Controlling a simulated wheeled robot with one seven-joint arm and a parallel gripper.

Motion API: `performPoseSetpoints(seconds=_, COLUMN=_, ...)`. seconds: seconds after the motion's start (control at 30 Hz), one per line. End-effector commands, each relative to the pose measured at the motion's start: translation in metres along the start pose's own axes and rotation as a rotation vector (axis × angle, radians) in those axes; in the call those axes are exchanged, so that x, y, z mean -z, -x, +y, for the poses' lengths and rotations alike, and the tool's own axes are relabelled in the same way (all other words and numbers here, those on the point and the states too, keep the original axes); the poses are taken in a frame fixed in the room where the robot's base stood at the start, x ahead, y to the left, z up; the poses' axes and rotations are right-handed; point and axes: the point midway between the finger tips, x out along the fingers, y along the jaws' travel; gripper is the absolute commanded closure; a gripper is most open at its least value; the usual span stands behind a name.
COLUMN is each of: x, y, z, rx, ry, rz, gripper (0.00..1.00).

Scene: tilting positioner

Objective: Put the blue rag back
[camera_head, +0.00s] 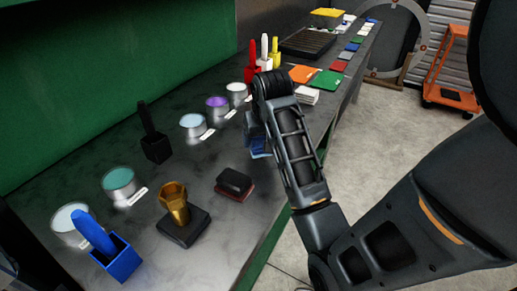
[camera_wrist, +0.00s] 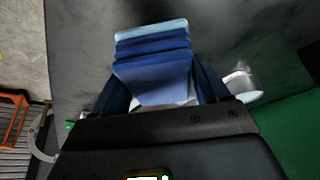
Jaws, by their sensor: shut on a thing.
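The blue rag (camera_wrist: 153,68) is a folded stack of blue layers with a lighter blue far edge. It sits between the two fingers of my gripper (camera_wrist: 160,88) in the wrist view, and the gripper is shut on it. In the head view a small part of the rag (camera_head: 259,147) shows beside my arm, over the dark bench (camera_head: 222,163). My forearm hides most of the gripper and rag there. I cannot tell whether the rag touches the bench top.
A row of tins with labels (camera_head: 192,124) runs along the back. A black holder (camera_head: 155,147), gold hex piece (camera_head: 174,202), black-and-red block (camera_head: 234,184) and blue holder (camera_head: 116,260) stand nearer. A white stack (camera_head: 306,95) and coloured cards (camera_head: 339,66) lie beyond my arm.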

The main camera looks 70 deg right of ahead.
Motion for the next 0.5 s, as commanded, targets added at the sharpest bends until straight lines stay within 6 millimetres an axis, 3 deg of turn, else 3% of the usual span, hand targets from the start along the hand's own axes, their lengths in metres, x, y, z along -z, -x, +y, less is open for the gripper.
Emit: performPoseSetpoints(seconds=0.5, x=-0.017, y=-0.040, z=-0.005, rx=0.000, ry=-0.002, rz=0.001, gripper=0.54)
